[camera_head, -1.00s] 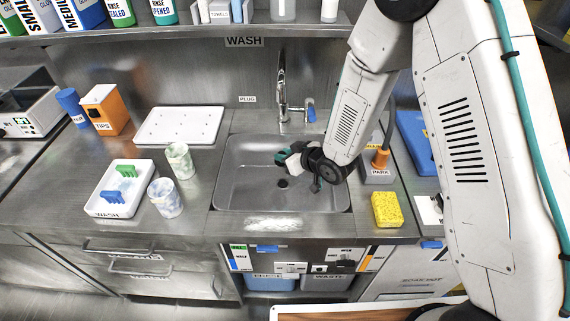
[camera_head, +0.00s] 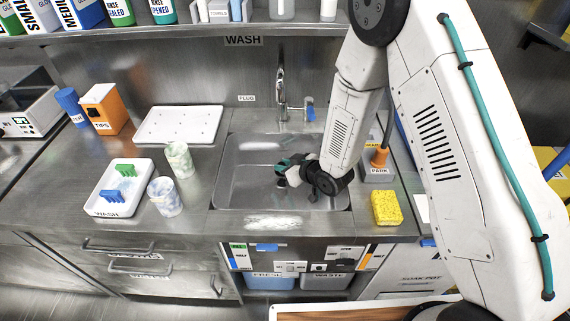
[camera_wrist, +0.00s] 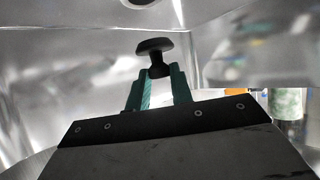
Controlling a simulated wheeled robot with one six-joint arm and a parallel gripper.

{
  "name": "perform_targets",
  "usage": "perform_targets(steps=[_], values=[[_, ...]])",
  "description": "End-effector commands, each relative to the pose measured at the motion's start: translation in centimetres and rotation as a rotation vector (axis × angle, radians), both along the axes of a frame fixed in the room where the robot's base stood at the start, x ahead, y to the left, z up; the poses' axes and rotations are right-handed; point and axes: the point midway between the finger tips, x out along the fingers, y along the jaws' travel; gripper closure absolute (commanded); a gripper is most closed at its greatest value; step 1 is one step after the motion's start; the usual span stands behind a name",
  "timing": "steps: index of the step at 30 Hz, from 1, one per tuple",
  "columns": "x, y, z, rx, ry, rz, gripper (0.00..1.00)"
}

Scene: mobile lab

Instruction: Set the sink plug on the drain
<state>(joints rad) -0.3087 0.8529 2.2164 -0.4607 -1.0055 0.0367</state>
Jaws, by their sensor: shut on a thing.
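My gripper (camera_head: 283,166) is inside the sink basin (camera_head: 240,190), above its floor. In the wrist view its teal fingers (camera_wrist: 157,88) are shut on the stem of the black sink plug (camera_wrist: 155,47), whose wide round end points away from the fingers. The drain (camera_wrist: 134,3) shows as a dark round opening at the top edge of the wrist view, apart from the plug. In the head view the drain (camera_head: 281,183) is a small dark spot just below the gripper; I cannot make out the plug clearly there.
The faucet (camera_head: 282,95) stands behind the basin. A yellow sponge (camera_head: 386,208) and the PARK block (camera_head: 378,172) are on the right. Two cups (camera_head: 165,197), a white wash tray (camera_head: 108,207) and a drying board (camera_head: 180,125) are on the left.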

Motion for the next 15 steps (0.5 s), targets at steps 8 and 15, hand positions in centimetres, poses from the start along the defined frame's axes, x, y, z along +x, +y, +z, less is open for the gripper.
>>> perform_targets(steps=[8, 15], values=[[0.01, 0.01, -0.09, 0.000, 0.000, 0.000, 0.56], [0.01, 0.01, 0.04, -0.001, -0.001, 0.000, 0.56]])
